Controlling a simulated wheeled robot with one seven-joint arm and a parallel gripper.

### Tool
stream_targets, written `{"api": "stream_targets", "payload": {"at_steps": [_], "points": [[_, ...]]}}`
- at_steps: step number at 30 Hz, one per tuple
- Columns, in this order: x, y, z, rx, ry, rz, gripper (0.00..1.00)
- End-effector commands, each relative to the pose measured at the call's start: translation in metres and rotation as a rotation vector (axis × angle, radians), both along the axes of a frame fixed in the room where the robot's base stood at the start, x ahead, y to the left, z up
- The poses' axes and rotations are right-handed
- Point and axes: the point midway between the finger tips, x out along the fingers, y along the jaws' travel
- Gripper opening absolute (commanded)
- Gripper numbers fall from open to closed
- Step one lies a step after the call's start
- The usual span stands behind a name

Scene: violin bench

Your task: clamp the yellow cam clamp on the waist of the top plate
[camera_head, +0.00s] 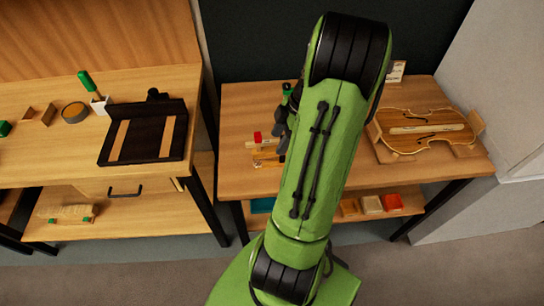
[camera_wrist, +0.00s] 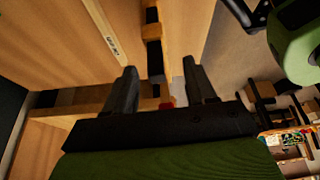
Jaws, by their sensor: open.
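The violin top plate (camera_head: 425,132) lies flat at the right of the right-hand bench, with a pale strip across its middle. My gripper (camera_wrist: 160,72) is open, its two dark fingers apart. In the head view my gripper (camera_head: 281,140) is mostly hidden behind my green arm, at the left part of that bench. A small wooden piece with a red block (camera_head: 257,137) and a yellowish wooden piece (camera_head: 265,160) lie beside it. I cannot tell for certain which is the yellow cam clamp. The wrist view shows a dark bar with wooden parts (camera_wrist: 153,32) beyond the fingers.
Wooden blocks (camera_head: 477,122) stand at the plate's edge. A shelf below holds orange, red and pale bins (camera_head: 371,204). The left bench carries a black tray (camera_head: 146,134), a green-handled tool (camera_head: 88,84) and a round tin (camera_head: 75,112). My arm hides the right bench's middle.

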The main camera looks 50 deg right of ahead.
Motion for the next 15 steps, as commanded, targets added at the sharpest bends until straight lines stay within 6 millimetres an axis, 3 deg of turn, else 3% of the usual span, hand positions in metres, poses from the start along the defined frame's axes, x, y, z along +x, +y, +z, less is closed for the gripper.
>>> {"api": "stream_targets", "payload": {"at_steps": [3,6,13,15], "points": [[0.008,0.008,-0.025,0.005,0.0,0.005,0.55],[0.012,0.011,-0.037,0.003,0.0,0.003,0.55],[0.013,0.012,-0.039,0.001,0.0,0.001,0.55],[0.013,0.012,-0.039,0.001,0.0,0.001,0.48]]}}
